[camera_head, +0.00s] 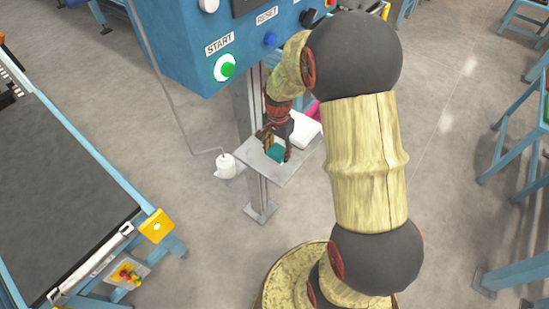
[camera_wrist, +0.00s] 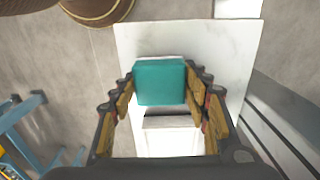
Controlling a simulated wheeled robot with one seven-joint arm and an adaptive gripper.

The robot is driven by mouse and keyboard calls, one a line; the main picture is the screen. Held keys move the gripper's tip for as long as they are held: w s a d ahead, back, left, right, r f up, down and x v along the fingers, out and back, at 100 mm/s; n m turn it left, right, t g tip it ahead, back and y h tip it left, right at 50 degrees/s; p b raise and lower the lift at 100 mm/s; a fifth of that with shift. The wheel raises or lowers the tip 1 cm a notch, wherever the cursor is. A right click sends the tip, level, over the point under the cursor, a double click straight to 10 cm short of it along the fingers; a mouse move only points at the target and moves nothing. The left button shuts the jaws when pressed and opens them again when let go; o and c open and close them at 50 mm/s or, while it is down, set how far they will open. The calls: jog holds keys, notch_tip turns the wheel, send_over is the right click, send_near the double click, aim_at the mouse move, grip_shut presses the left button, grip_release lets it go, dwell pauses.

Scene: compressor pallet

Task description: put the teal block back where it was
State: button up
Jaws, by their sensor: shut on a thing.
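The teal block (camera_wrist: 160,82) is between the two fingers of my gripper (camera_wrist: 164,100) in the wrist view. My gripper is shut on it. In the head view the teal block (camera_head: 277,153) shows small at my gripper (camera_head: 278,145), over a small grey shelf (camera_head: 275,177) on a post. Whether the block touches the shelf or is held just above it I cannot tell. In the wrist view the pale shelf (camera_wrist: 235,45) spreads out behind the block.
A blue control box with a green START button (camera_head: 224,67) and a blue RESET button (camera_head: 270,39) hangs above the shelf. A white item (camera_head: 304,130) lies at the shelf's back. A conveyor (camera_head: 60,190) stands at left.

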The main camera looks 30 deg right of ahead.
aim_at(274, 157)
jog(key=shift+w+a+f, duration=0.2)
jog(key=shift+w+f, duration=0.35)
jog(key=shift+f, duration=0.15)
jog(key=shift+w+f+b, duration=0.15)
jog(key=shift+f+b, duration=0.25)
jog(key=shift+f, duration=1.25)
jog(key=shift+f, duration=0.1)
jog(key=o, duration=1)
jog(key=shift+o, duration=0.2)
